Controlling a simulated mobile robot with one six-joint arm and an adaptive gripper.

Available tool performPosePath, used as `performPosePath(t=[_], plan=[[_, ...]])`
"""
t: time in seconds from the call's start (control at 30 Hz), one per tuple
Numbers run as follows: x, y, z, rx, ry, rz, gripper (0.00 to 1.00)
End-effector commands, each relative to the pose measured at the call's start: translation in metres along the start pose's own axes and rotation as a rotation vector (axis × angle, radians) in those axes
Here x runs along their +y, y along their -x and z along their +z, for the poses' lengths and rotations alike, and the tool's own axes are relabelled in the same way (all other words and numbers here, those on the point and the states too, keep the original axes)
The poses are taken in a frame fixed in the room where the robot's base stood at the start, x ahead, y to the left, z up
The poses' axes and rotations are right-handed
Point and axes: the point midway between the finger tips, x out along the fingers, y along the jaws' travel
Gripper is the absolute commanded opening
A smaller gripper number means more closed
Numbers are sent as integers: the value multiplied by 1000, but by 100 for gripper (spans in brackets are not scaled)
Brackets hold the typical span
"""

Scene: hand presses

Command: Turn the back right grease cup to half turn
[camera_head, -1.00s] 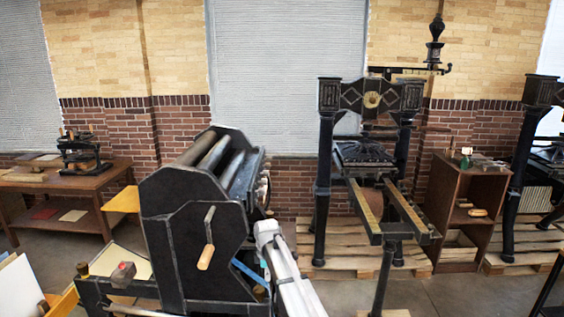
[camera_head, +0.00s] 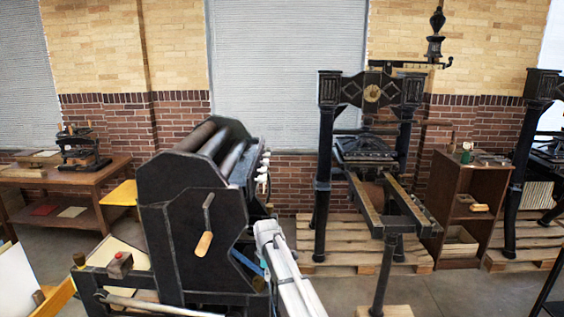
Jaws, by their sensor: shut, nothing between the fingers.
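The black cylinder press (camera_head: 190,235) stands in front of me with its rollers on top and a wooden-handled crank on its near side. Several small pale knobs (camera_head: 263,170) stick out along its right upper edge. A small brass-coloured cup (camera_head: 79,259) sits at the left end of its frame. I cannot tell which part is the back right grease cup; it may be hidden behind the press body. My white arm rises from the bottom edge, right of the press.
A black hand press (camera_head: 373,90) stands on a pallet (camera_head: 345,265) to the right. Beyond it is a brown cabinet (camera_head: 470,205). A wooden table (camera_head: 60,175) with a small press is at the left. Some floor is open at the right.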

Motion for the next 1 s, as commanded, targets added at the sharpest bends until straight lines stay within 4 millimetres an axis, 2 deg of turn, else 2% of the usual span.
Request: performPosePath(t=[1.0], plan=[[-2,0,-7,1,1,0,0]])
